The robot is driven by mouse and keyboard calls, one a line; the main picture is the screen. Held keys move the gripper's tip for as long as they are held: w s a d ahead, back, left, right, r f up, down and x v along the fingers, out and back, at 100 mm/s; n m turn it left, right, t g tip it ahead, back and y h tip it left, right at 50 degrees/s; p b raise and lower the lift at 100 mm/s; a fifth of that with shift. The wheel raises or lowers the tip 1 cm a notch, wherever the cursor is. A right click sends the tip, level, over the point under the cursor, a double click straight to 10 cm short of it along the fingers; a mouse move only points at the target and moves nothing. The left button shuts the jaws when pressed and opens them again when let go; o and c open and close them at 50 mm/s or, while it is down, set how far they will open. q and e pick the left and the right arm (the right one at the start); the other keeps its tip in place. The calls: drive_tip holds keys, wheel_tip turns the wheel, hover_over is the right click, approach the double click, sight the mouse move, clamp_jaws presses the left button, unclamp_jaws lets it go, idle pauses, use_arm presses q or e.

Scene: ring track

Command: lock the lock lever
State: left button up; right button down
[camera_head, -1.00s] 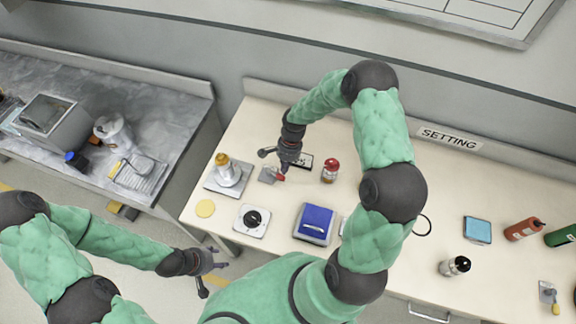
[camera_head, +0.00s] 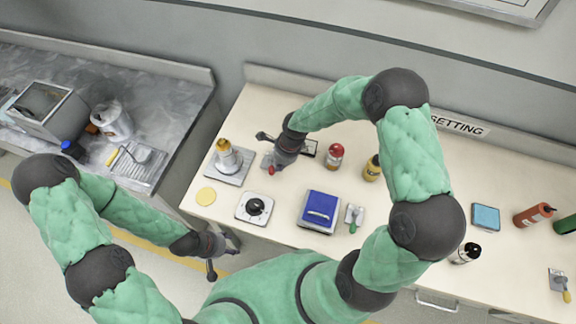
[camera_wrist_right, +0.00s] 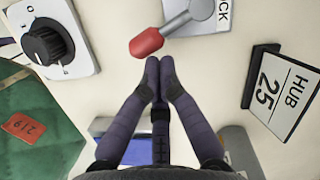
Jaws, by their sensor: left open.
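The lock lever has a grey arm and a red grip (camera_wrist_right: 146,42), on a plate with partly visible lettering ending in "CK" (camera_wrist_right: 223,14). In the head view its red end (camera_head: 271,169) shows at the front of the small grey plate, partly hidden by my right gripper (camera_head: 268,152). In the right wrist view, my right gripper (camera_wrist_right: 158,72) has its fingertips together just beside the red grip, with nothing visible between them. I cannot tell whether they touch it. My left gripper (camera_head: 222,257) is open and empty, off the table's front left edge.
A dial box (camera_head: 254,207), a blue-topped box (camera_head: 319,212) and a yellow disc (camera_head: 206,196) lie in front of the lever. A red-capped jar (camera_head: 334,156) and a "HUB 25" sign (camera_wrist_right: 284,90) stand close by.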

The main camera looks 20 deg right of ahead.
use_arm(q)
drive_tip(key=shift+f, duration=0.35)
use_arm(e)
drive_tip(key=shift+a, duration=0.5)
